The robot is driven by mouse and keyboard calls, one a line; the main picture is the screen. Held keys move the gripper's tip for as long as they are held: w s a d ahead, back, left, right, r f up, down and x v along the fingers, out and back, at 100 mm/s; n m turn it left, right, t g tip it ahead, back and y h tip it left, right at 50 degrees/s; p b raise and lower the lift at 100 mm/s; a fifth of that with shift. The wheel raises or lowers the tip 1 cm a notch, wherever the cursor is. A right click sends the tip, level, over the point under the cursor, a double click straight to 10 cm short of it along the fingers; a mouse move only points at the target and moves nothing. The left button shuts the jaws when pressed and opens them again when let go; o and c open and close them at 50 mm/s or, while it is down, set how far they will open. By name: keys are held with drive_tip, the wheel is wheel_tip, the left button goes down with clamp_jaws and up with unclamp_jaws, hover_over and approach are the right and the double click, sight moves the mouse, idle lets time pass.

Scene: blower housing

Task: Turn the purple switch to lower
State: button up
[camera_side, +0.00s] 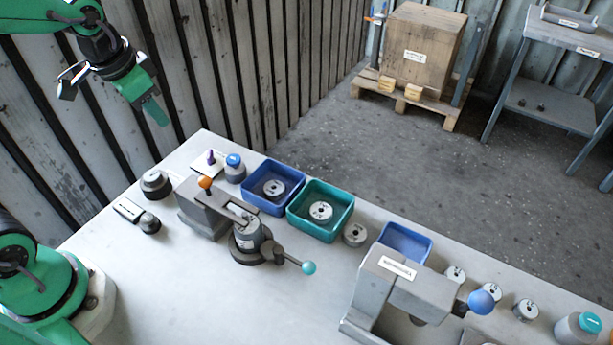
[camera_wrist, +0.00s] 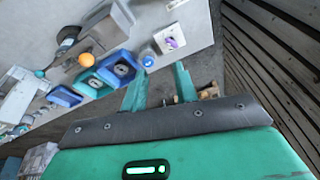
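The purple switch (camera_side: 210,157) stands up from a small white plate (camera_side: 199,168) near the table's far left corner. In the wrist view the purple switch (camera_wrist: 172,42) and its plate (camera_wrist: 185,31) lie beyond the fingertips, slightly right of centre. Its exact setting is too small to tell. My gripper (camera_side: 155,112) hangs high, up and left of the switch, clear of the table. In the wrist view my gripper (camera_wrist: 160,70) has its two green fingers apart with nothing between them.
A blue-topped bottle (camera_side: 234,167) stands close right of the switch. Also near are an orange-knobbed fixture (camera_side: 204,222), a blue bin (camera_side: 290,204) and a teal bin (camera_side: 335,226). A slatted wall (camera_side: 230,70) rises behind the table.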

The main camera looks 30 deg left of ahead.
drive_tip(key=w+f+m+g, duration=0.2)
drive_tip(key=w+f, duration=0.4)
drive_tip(key=m+g, duration=0.1)
drive_tip(key=m, duration=0.1)
hover_over(209, 153)
wheel_tip(209, 153, down, 9)
drive_tip(key=shift+s+f, duration=0.1)
drive_tip(key=shift+f, duration=0.4)
